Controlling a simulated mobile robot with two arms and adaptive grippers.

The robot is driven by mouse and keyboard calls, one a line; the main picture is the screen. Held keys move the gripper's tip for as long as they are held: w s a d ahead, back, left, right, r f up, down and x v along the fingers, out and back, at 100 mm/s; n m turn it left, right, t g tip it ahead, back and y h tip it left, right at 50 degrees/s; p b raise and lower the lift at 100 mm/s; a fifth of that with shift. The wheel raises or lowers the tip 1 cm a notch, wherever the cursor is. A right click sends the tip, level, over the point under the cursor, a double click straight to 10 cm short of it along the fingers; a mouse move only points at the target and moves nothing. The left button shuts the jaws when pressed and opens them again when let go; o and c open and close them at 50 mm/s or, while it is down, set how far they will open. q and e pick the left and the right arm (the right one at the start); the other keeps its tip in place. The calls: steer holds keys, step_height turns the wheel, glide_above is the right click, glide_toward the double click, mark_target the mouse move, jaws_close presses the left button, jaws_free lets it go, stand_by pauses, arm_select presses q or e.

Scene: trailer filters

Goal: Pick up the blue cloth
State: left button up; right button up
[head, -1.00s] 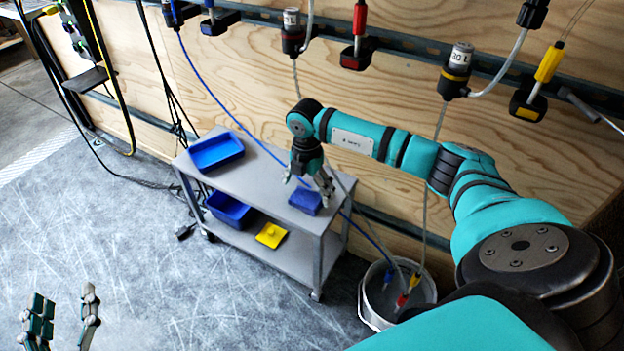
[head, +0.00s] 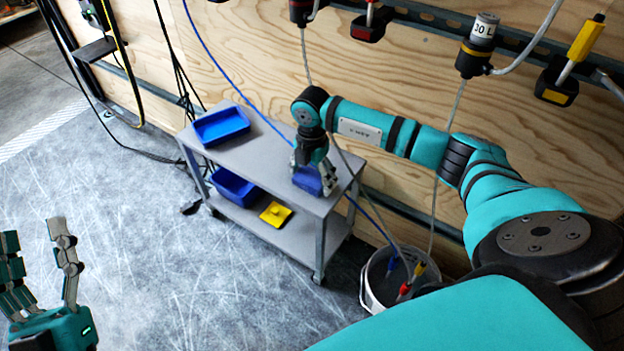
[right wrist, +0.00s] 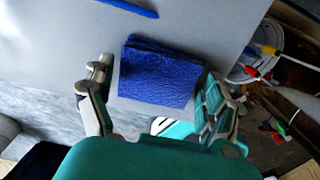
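The blue cloth (head: 307,180) is a folded blue block lying on the top of the grey cart (head: 262,165), near its right end. In the right wrist view the cloth (right wrist: 158,74) lies between the two spread fingers. My right gripper (head: 314,182) is open and lowered around the cloth; a gap shows on the left finger's side, and I cannot tell whether the right finger touches it. My left gripper (head: 38,262) is at the lower left of the head view, over the floor, fingers apart and empty.
A blue tray (head: 221,126) sits on the cart's left end. A blue bin (head: 233,187) and a yellow item (head: 276,213) are on the lower shelf. A white bucket (head: 372,290) with hose ends stands right of the cart. Cables hang by the wooden wall (head: 400,70).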

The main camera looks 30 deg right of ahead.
mark_target(311, 177)
steer(key=c, duration=0.7)
steer(key=shift+o, duration=0.2)
steer(key=shift+r, duration=0.1)
steer(key=shift+r, duration=0.15)
step_height(311, 177, up, 3)
steer(key=shift+r+p, duration=0.2)
steer(key=shift+p, duration=0.75)
steer(key=s+a, duration=0.2)
steer(key=s+a+p, duration=0.1)
steer(key=s+a, duration=0.1)
steer(key=shift+s+r+p, duration=0.15)
steer(key=shift+r+p, duration=0.05)
steer(key=shift+p, duration=0.1)
arm_select(q)
steer(key=s+a+f+g+y+p, duration=0.1)
steer(key=f+g+y, duration=0.1)
steer(key=f+g, duration=0.5)
steer(key=a+f+g+y+p, duration=0.1)
steer(key=a+f+g+y, duration=0.1)
steer(key=f+g, duration=0.5)
steer(key=shift+s+a+f+n+y, duration=0.25)
steer(key=shift+s+f+n+y, duration=0.1)
steer(key=shift+f, duration=2.95)
arm_select(e)
steer(key=s+a, duration=0.7)
steer(key=shift+r, duration=0.35)
steer(key=shift+a, duration=0.1)
